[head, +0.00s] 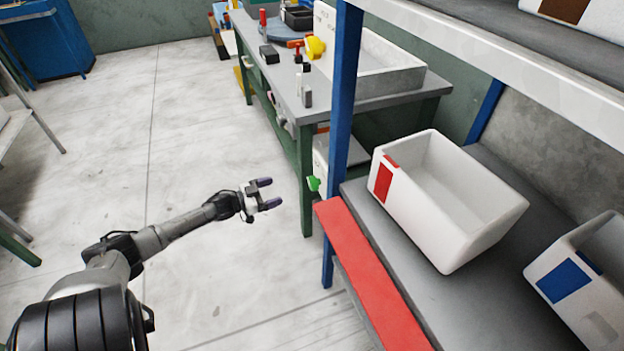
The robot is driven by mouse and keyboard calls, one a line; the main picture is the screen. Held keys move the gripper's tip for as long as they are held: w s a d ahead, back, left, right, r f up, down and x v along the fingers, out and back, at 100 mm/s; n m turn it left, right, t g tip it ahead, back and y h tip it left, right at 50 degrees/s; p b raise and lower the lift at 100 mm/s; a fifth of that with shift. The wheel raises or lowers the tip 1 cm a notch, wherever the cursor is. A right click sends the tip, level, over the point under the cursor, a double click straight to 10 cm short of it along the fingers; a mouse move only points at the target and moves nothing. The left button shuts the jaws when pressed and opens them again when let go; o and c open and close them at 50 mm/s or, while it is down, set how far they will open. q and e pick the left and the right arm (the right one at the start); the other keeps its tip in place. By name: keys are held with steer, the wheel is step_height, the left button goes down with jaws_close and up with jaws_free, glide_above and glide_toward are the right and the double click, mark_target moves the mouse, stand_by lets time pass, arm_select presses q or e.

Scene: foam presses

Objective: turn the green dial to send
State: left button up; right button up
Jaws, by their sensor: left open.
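The green dial (314,183) is a small knob on the front of a white box (321,165) beside the blue shelf post. The markings around it are too small to read. My left gripper (268,193) is open and empty, with dark fingertips pointing right toward the dial. It is a short gap to the left of the dial and does not touch it. My right gripper is not in view.
A blue post (343,100) and a red shelf edge (365,270) stand close right of the dial. White bins with red (450,200) and blue labels (585,285) sit on the shelf. A green-legged workbench (306,180) stands behind. Open floor lies left.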

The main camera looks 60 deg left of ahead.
mark_target(310, 183)
arm_select(q)
steer(key=shift+n+h, duration=0.3)
steer(key=shift+h, duration=0.4)
steer(key=w+d+b, duration=0.1)
steer(key=w+b, duration=0.1)
steer(key=w, duration=0.2)
steer(key=w+d+b, duration=0.1)
steer(key=w+b, duration=0.1)
steer(key=w, duration=0.1)
steer(key=w+d+b, duration=0.1)
steer(key=w+b, duration=0.1)
steer(key=w, duration=0.2)
steer(key=shift+w+d+r, duration=0.3)
steer(key=shift+d, duration=0.1)
steer(key=shift+w+d+b, duration=0.2)
steer(key=shift+w+b, duration=0.25)
steer(key=shift+w, duration=0.45)
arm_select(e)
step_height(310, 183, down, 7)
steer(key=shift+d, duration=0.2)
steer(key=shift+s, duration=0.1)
